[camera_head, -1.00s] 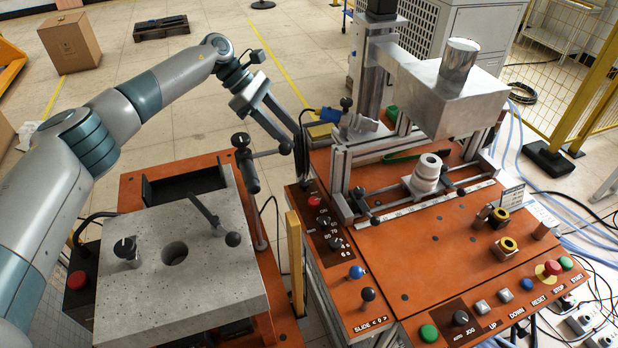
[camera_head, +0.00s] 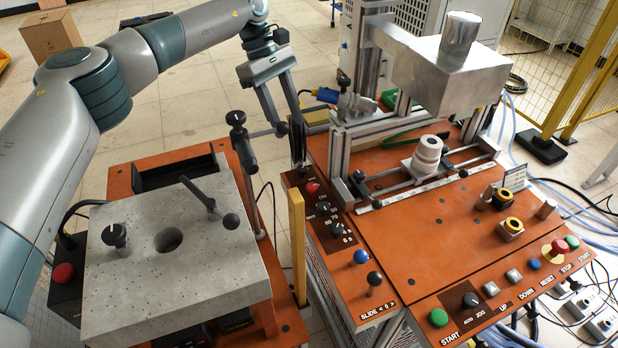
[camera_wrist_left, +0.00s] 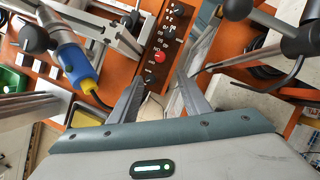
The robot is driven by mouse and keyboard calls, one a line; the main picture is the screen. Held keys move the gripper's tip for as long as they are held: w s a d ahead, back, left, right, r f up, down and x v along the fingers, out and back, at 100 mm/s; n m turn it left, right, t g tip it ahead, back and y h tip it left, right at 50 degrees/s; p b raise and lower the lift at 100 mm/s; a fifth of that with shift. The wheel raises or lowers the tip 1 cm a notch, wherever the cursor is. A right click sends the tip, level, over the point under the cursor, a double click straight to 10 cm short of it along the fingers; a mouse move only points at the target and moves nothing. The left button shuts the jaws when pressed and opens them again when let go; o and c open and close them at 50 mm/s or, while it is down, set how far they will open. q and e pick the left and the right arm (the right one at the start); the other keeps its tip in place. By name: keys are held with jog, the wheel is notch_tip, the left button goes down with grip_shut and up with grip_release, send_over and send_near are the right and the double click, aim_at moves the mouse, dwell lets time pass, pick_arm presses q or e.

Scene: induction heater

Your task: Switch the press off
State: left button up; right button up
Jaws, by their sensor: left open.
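The press (camera_head: 455,75) is a silver block with a cylinder on top, standing on an orange bench (camera_head: 425,235). Its dark side panel (camera_head: 325,215) carries a red button (camera_head: 313,188) and several black knobs, including one (camera_head: 323,207) nearer the front. My left gripper (camera_head: 299,164) points down at the panel's far end, just beyond the red button. In the left wrist view its open fingers (camera_wrist_left: 160,80) straddle the panel strip, with the red button (camera_wrist_left: 159,57) ahead of them. Contact with the panel cannot be told. My right gripper is not seen.
A grey plate (camera_head: 170,270) with a hole, levers and a knob stands at left on another orange station. A yellow post (camera_head: 297,245) rises between the stations. A blue connector (camera_head: 327,95) is close beside my left gripper. Front buttons include a green one (camera_head: 438,317).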

aim_at(312, 185)
pick_arm(q)
jog(key=p+x, duration=0.6)
jog(key=x, duration=0.9)
jog(key=shift+s, duration=0.2)
jog(key=shift+p+x, duration=0.4)
jog(key=shift+x, duration=0.5)
jog(key=c, duration=1)
